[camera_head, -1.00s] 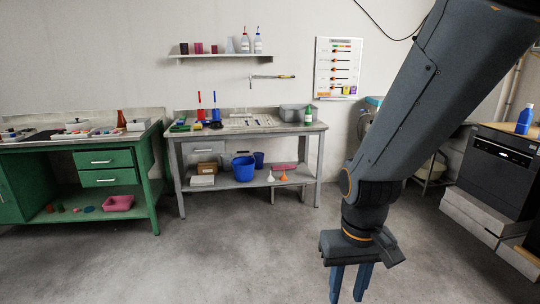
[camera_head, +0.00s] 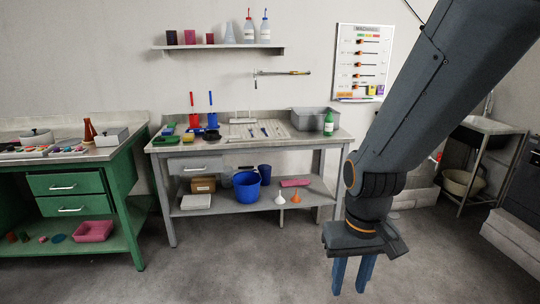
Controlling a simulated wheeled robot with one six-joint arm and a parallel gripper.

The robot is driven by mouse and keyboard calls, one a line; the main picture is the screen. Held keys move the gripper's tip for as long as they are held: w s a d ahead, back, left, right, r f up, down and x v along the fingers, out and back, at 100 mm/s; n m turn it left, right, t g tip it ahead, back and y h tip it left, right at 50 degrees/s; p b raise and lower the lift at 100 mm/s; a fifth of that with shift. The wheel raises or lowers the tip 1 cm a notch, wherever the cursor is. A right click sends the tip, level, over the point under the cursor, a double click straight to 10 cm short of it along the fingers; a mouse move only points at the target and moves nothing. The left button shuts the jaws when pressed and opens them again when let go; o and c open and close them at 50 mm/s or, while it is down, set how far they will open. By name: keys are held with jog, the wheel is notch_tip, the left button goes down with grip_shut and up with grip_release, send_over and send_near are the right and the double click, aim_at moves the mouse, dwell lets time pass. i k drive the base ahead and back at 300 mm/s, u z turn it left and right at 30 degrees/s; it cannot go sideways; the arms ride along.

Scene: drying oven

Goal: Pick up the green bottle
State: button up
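The green bottle (camera_head: 328,124), with a white label and a pale cap, stands upright near the right end of the grey workbench (camera_head: 247,145). It is in front of the right part of a grey bin. My gripper (camera_head: 352,287) hangs pointing down in the right foreground, with its two blue fingers apart and nothing visible between them. It is lower in the picture than the bottle and slightly right of it, well apart from it.
The grey bin (camera_head: 305,118) stands behind the bottle. Red and blue upright tools and trays stand on the bench's left part. A blue bucket (camera_head: 246,185) sits on the lower shelf. A green bench (camera_head: 62,185) stands left. Floor (camera_head: 240,260) before the workbench is clear.

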aim_at(328, 124)
jog(key=z, duration=0.15)
jog(key=i, duration=1.7)
jog(key=z, duration=0.3)
jog(key=i, duration=1.25)
